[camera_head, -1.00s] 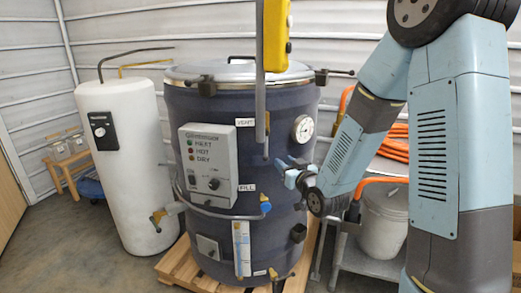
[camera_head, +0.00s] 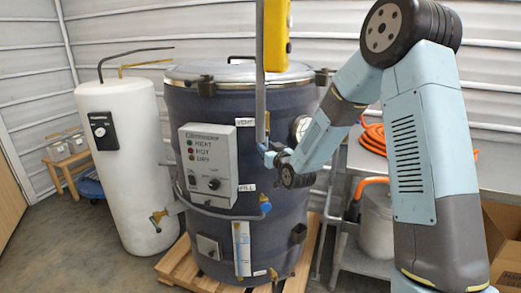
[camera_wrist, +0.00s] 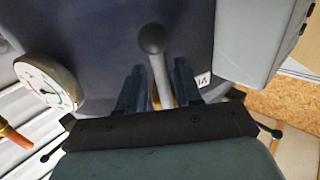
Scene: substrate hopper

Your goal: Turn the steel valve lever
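The steel valve lever (camera_head: 261,118) hangs down on the dark drum's front, beside the VENT label. In the wrist view, turned upside down, its grey shaft (camera_wrist: 160,78) and round knob (camera_wrist: 152,39) show between my gripper's two dark fingers (camera_wrist: 160,87). The fingers stand apart, one on each side of the shaft. Contact with the shaft cannot be made out. In the head view my gripper (camera_head: 268,152) is at the lever's lower end and overlaps it. The lever's pivot is hidden in the wrist view by the gripper body.
A control box (camera_head: 208,165) is left of the lever on the drum (camera_head: 240,90). A dial gauge (camera_wrist: 47,84) is on the other side, partly behind my arm in the head view. A yellow box (camera_head: 276,38) hangs in front. A white tank (camera_head: 120,150) stands left.

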